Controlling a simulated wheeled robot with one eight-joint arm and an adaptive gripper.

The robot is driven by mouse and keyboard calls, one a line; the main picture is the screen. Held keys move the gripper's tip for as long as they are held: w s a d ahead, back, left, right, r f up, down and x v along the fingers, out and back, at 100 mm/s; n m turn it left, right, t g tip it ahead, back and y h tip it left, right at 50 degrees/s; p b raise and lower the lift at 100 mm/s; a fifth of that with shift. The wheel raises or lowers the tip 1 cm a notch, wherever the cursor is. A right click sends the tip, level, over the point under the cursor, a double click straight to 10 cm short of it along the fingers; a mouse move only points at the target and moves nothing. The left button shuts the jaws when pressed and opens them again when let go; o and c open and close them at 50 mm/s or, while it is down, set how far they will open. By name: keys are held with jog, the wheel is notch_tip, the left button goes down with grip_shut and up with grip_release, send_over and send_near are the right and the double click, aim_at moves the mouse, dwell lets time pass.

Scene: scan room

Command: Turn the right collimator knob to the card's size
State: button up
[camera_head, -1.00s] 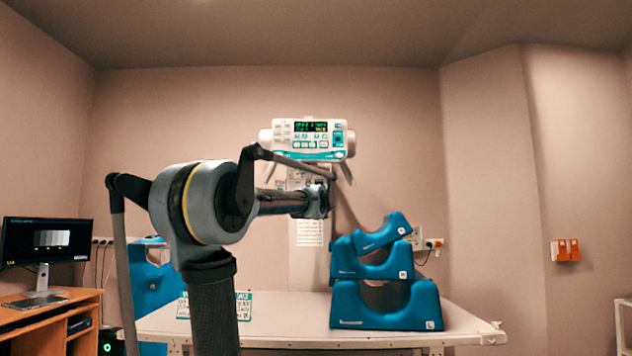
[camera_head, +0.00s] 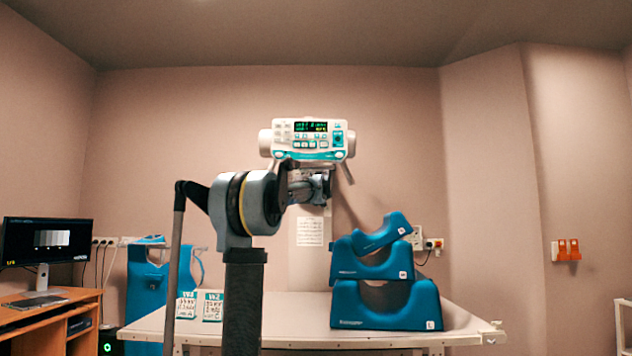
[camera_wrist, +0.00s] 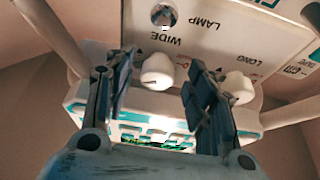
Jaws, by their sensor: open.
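The collimator head (camera_head: 308,140) hangs against the back wall, with a lit display and a white body. In the wrist view its underside panel (camera_wrist: 225,30) shows the words LAMP, WIDE and LONG. A white knob (camera_wrist: 157,72) sits near WIDE, and a second white knob (camera_wrist: 238,87) sits to its right near LONG. My gripper (camera_wrist: 160,65) is open, its fingers either side of the WIDE knob; contact cannot be told. The right finger lies between the knobs. In the head view my gripper (camera_head: 322,186) is just under the collimator. Two cards (camera_head: 187,306) (camera_head: 213,307) stand on the table; their writing is unreadable.
Blue stacked cradles (camera_head: 388,305) stand on the right of the white table (camera_head: 290,325). A monitor (camera_head: 47,242) is on a wooden desk at the left. Handles (camera_wrist: 55,40) flank the collimator panel. The middle of the table top is clear.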

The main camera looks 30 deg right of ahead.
jog(key=shift+w+d+r, duration=0.15)
jog(key=shift+w, duration=0.1)
jog(key=c, duration=1.1)
jog(key=shift+n+y, duration=0.3)
jog(key=shift+n, duration=0.1)
jog(key=shift+d+n+t+y, duration=0.1)
jog(key=shift+n+t+y, duration=0.15)
jog(key=shift+n+y, duration=0.7)
jog(key=shift+a+n+t+y, duration=0.1)
jog(key=shift+n+t+y, duration=0.2)
jog(key=shift+n, duration=1.35)
jog(key=shift+d+n+t+y, duration=0.1)
jog(key=shift+n+t+y, duration=0.3)
jog(key=shift+n, duration=0.9)
jog(key=shift+y, duration=0.45)
